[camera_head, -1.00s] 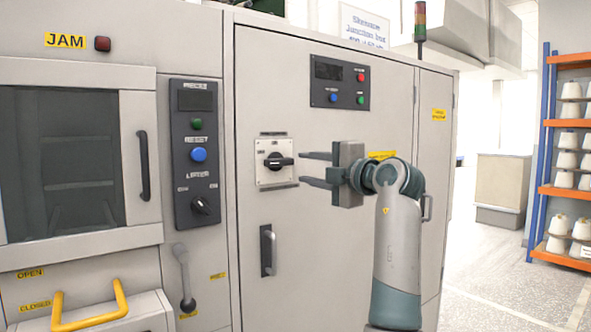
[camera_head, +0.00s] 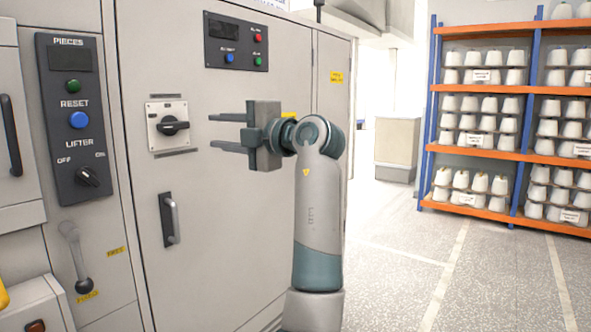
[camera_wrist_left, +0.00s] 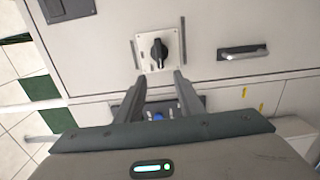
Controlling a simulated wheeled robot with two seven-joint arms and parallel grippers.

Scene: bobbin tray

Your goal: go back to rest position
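My left gripper (camera_head: 212,131) is open and empty in the head view. Its two fingers point left toward the cabinet's rotary switch (camera_head: 170,126), a black knob on a pale plate. A gap shows between the fingertips and the switch plate. In the left wrist view the two fingers (camera_wrist_left: 160,82) are spread apart, with the switch (camera_wrist_left: 159,53) beyond and between their tips. Nothing is between the fingers. My right gripper is in neither view.
The grey cabinet (camera_head: 230,200) has a door handle (camera_head: 169,219) below the switch and a button panel (camera_head: 236,42) above. A lifter control panel (camera_head: 75,118) and lever (camera_head: 74,255) stand at left. A bobbin rack (camera_head: 478,154) stands at right, with free floor (camera_head: 400,270) before it.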

